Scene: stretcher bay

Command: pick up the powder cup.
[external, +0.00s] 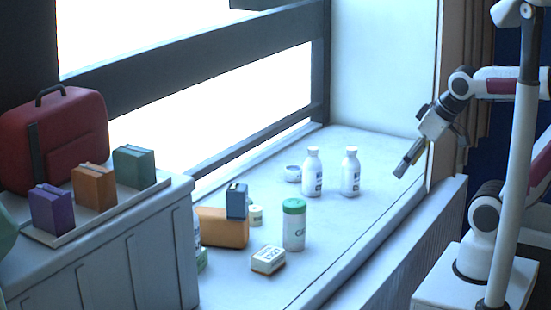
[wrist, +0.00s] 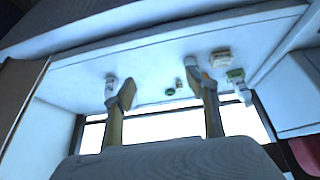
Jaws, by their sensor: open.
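A small, low, round white cup with a darker top, which looks like the powder cup (external: 293,173), stands on the white counter beside two white bottles (external: 313,172) (external: 350,172). In the wrist view, a small dark round shape (wrist: 170,91) between the fingers may be this cup, but it is too small to be sure. My gripper (external: 402,170) is at the right edge of the counter, tilted down, apart from the bottles and the cup. In the wrist view its two fingers (wrist: 165,93) are spread wide with nothing held.
A green-lidded white container (external: 294,228), a small white box (external: 268,259), an orange box (external: 222,228), a blue block (external: 237,201) and a small round pot (external: 256,215) stand nearer the front. A red case (external: 55,135) is at left. Counter right of the bottles is clear.

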